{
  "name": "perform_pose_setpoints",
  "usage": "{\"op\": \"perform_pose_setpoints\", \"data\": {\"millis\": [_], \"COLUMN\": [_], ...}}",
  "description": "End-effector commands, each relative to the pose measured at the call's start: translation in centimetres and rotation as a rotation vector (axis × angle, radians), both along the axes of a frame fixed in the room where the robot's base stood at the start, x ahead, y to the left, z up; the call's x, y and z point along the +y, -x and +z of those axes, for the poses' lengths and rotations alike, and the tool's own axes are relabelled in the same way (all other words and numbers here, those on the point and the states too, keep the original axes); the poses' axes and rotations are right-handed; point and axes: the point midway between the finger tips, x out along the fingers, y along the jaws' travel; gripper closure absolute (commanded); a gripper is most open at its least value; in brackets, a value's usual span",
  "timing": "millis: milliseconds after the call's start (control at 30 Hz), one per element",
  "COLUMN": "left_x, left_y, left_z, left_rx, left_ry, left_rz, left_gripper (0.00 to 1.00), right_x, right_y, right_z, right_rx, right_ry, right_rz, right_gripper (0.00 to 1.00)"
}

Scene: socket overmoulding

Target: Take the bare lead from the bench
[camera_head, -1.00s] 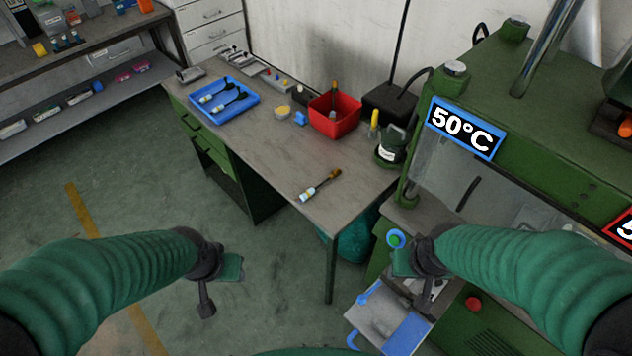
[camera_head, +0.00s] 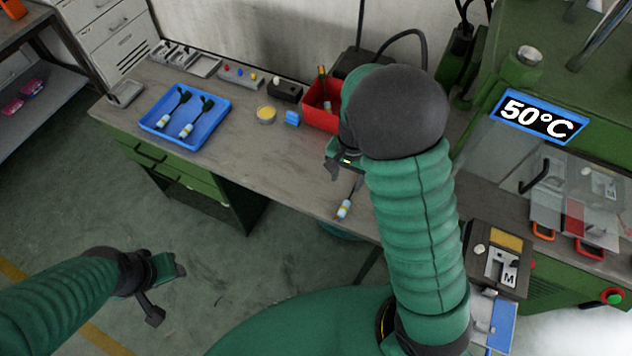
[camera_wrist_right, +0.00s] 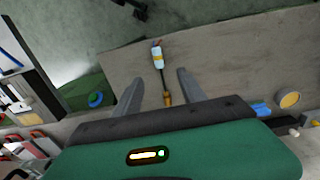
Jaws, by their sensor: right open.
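The bare lead (camera_head: 345,208) lies on the bench (camera_head: 270,165) near its front edge. It has a white-and-blue body with a yellow band and a thin dark cable. In the right wrist view the lead (camera_wrist_right: 158,60) shows an orange-brown end lying between the fingers of my right gripper (camera_wrist_right: 156,84). My right gripper (camera_head: 340,168) is open and empty above the bench; its forearm hides part of the bench.
A blue tray (camera_head: 152,122) holds two leads with black ends. A red bin (camera_head: 318,112), a yellow round tin (camera_head: 266,115) and a small blue block (camera_head: 292,118) stand farther back. The green machine with a 50°C sign (camera_head: 540,117) stands at right.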

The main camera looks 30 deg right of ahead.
Motion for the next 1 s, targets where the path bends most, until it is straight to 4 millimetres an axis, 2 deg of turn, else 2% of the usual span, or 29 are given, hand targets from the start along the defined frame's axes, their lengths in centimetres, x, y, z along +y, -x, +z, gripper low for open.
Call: {"op": "perform_pose_setpoints", "data": {"millis": [67,167,400,500,733,900,1000], "left_x": [0.0,0.0,-0.1,-0.1,0.0,0.0,0.0], "left_y": [0.0,0.0,0.1,0.0,0.0,0.0,0.0], "left_z": [0.0,-0.1,-0.4,-0.4,-0.2,0.3,0.4], "left_rx": [0.000,0.001,0.001,0.000,0.000,0.000,0.000], "left_ry": [0.000,0.000,0.000,0.000,0.000,0.000,0.000], "left_rz": [-0.001,-0.001,-0.002,-0.002,-0.001,0.000,0.000], "left_gripper": [0.54,0.54,0.54,0.54,0.54,0.54,0.54], "right_x": [-0.5,-0.9,-0.3,0.0,0.4,0.1,-0.1], "right_y": [0.0,0.1,-0.1,-0.2,-0.1,-0.1,-0.2], "right_z": [-0.3,-1.7,-8.0,-10.1,-12.6,-15.8,-16.9], "right_rx": [0.002,0.005,0.011,0.010,0.006,0.007,0.006], "right_ry": [-0.001,-0.002,0.001,0.006,0.010,0.005,0.003], "right_rz": [-0.015,-0.019,-0.017,-0.015,-0.013,-0.015,-0.015], "right_gripper": [0.52,0.52,0.52,0.52,0.52,0.52,0.52]}}
